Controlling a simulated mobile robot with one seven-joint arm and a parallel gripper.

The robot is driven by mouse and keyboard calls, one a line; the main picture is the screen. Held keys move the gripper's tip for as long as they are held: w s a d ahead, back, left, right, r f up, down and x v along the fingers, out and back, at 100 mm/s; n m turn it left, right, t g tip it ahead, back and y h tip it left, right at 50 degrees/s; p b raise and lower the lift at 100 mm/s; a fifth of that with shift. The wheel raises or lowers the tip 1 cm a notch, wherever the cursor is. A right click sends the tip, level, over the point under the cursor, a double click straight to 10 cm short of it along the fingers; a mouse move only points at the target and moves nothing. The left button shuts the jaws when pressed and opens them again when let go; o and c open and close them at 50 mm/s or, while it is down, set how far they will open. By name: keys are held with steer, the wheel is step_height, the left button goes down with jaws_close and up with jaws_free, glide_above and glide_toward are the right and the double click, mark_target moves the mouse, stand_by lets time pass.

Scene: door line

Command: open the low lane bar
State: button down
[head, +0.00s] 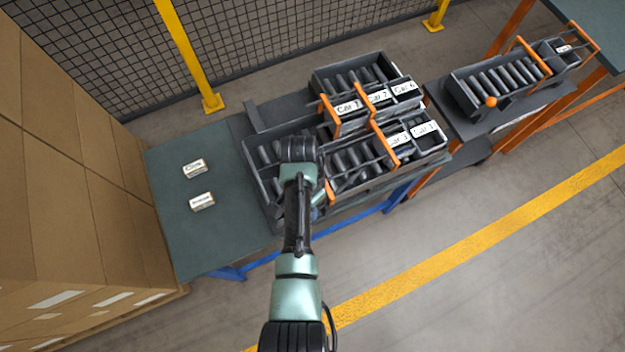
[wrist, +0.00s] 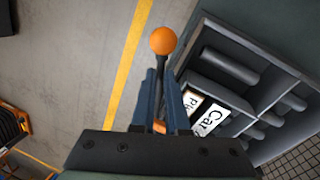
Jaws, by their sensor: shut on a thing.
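In the wrist view my gripper (wrist: 160,80) is shut on a thin dark lever that ends in an orange ball knob (wrist: 163,41). The knob sticks out past the fingertips. A short orange bar part (head: 330,192) shows just right of my wrist. I cannot tell from here how far the bar is swung.
A raised roller lane (head: 322,82) stands behind, with an orange bar (head: 330,115) and labelled cartons. Another orange bar (head: 383,145) crosses nearby. A separate lane (head: 455,90) stands right. Stacked boxes (head: 80,200) stand left.

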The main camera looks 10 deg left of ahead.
steer(key=shift+w+a+m, duration=0.1)
steer(key=shift+w+m, duration=0.1)
steer(key=shift+m, duration=0.2)
